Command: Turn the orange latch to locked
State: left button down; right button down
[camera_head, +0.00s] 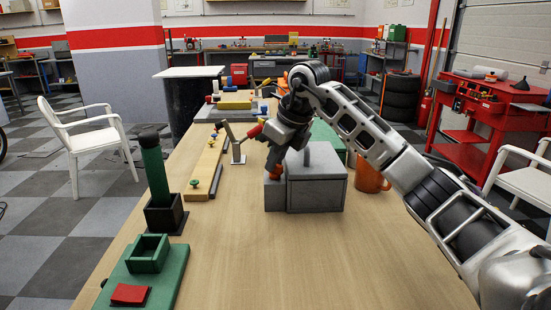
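A grey box (316,193) stands on the wooden table, with a block-like part on its left side. A small orange piece, which looks like the latch (275,173), shows at the upper left of the box. My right gripper (274,164) points down right at this piece and covers much of it. I cannot tell whether its fingers are closed on the latch or only beside it. The latch's exact angle is hidden. My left gripper is not in view.
An orange mug (370,175) stands close to the right of the box. A dark green cylinder (154,170) stands in a black holder at left. A green board (160,285) with a red block (130,294) lies front left. The table's front middle is clear.

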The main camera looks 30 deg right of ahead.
jog(key=shift+r+m+p, duration=0.1)
jog(key=shift+m+p, duration=0.2)
jog(key=shift+m, duration=0.1)
jog(key=shift+m+h+p, duration=0.45)
jog(key=shift+m+h, duration=0.15)
jog(key=shift+m, duration=0.8)
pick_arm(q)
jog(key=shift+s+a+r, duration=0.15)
pick_arm(e)
jog(key=shift+m+h, duration=0.3)
jog(key=shift+m, duration=0.2)
jog(key=c, duration=1.5)
grip_release()
jog(key=shift+c, duration=0.2)
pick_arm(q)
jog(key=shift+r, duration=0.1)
pick_arm(e)
jog(key=shift+o, duration=0.3)
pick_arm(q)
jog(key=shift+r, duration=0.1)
